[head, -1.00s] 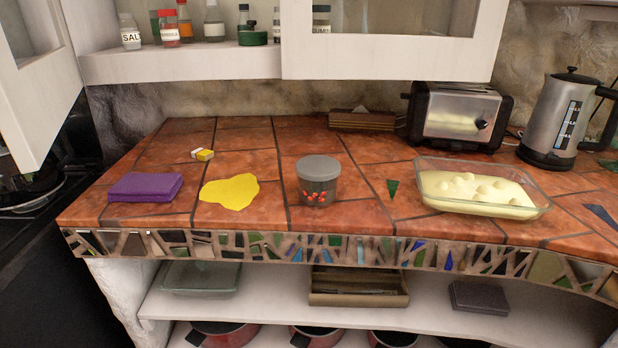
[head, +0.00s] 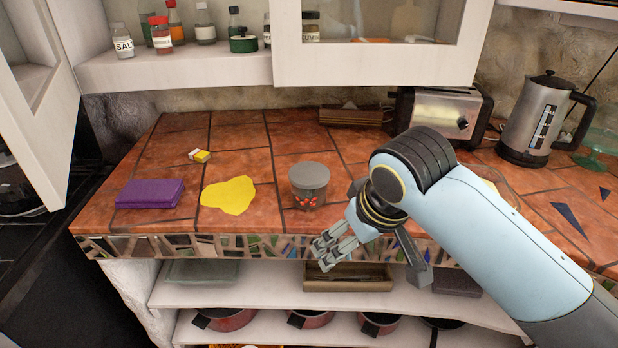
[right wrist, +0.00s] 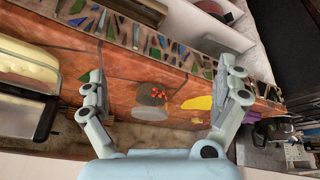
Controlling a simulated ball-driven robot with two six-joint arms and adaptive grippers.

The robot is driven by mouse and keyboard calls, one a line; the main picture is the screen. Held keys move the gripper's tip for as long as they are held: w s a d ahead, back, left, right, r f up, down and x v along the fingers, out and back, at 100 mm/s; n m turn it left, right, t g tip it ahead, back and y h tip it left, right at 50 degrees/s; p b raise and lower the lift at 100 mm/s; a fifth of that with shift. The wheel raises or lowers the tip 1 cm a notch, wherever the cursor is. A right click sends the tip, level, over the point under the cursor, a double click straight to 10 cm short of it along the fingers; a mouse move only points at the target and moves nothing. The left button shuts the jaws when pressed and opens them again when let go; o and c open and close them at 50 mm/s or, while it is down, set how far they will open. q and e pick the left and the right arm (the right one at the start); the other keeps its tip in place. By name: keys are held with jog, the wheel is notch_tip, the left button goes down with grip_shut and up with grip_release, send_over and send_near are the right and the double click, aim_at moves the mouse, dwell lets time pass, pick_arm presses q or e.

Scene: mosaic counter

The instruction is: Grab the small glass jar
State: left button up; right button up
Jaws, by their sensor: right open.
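The small glass jar (head: 309,187) has a grey lid and red bits inside. It stands upright on the tiled counter (head: 235,145), near the front edge. My right gripper (head: 368,262) is open and empty, in front of and right of the jar in the head view, by the counter's front edge. In the right wrist view the jar (right wrist: 153,97) shows between the two spread fingers of the right gripper (right wrist: 158,70), apart from both. My left gripper is in no view.
Left of the jar lie a yellow patch (head: 228,195), a purple cloth (head: 150,194) and a small yellow-white block (head: 200,156). A toaster (head: 445,112) and a kettle (head: 535,120) stand behind. My right arm mostly hides a glass dish.

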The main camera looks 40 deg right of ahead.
aim_at(310, 173)
jog(key=w+d+r+m+t, duration=0.1)
jog(key=w+d+r+m, duration=0.15)
jog(key=w, duration=0.65)
jog(key=w+d+r+m, duration=0.15)
jog(key=w+r, duration=0.25)
jog(key=w, duration=0.4)
jog(key=shift+n+t+h, duration=0.3)
jog(key=shift+n+h, duration=0.1)
jog(key=shift+n, duration=0.1)
jog(key=x, duration=0.5)
jog(key=shift+s+d, duration=0.1)
jog(key=shift+d, duration=0.05)
jog(key=x, duration=0.6)
jog(key=shift+s+f+p, duration=0.15)
jog(key=shift+f+p, duration=0.05)
jog(key=shift+p, duration=0.2)
jog(key=c, duration=1.2)
